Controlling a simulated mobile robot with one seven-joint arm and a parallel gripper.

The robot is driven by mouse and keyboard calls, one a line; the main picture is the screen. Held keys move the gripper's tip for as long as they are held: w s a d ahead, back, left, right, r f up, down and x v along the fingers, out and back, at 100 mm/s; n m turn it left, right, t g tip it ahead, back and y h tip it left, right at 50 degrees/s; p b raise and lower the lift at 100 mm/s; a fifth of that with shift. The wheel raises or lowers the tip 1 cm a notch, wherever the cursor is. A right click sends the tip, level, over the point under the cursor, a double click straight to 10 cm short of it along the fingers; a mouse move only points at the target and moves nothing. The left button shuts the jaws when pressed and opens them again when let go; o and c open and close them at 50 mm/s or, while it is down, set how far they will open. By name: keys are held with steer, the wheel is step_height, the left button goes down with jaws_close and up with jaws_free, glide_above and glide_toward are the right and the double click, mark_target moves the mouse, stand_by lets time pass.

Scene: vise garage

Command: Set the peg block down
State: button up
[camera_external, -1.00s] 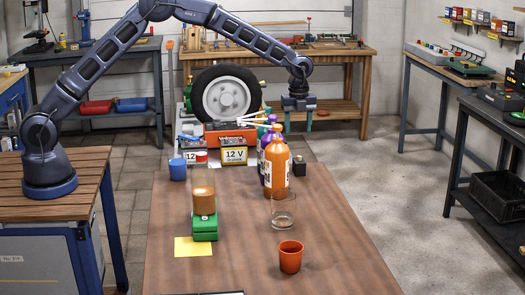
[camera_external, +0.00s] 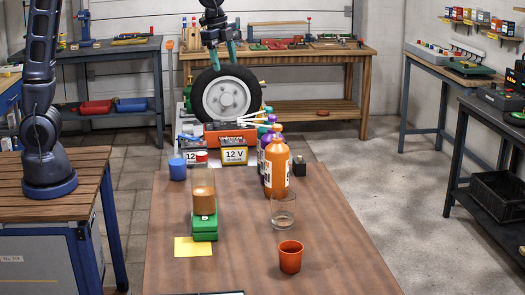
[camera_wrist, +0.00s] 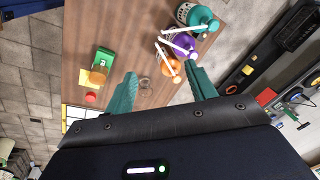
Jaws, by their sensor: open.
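I cannot tell for certain which thing is the peg block. A green block (camera_external: 205,229) stands on the near table with an amber-filled glass (camera_external: 204,201) on it.
An orange bottle (camera_external: 277,168) with others behind it, a clear glass (camera_external: 283,213) and an orange cup (camera_external: 290,257) stand on the wooden table (camera_external: 240,260). A yellow note (camera_external: 193,247) lies there. A tire (camera_external: 227,101) and a 12 V battery (camera_external: 234,152) are behind.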

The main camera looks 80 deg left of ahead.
steer(key=s+d+n+t, duration=0.2)
steer(key=s+n, duration=0.7)
steer(key=s, duration=2.7)
steer(key=shift+s+d+f+n, duration=0.25)
steer(key=shift+d+f+n, duration=0.1)
steer(key=shift+d+n, duration=0.1)
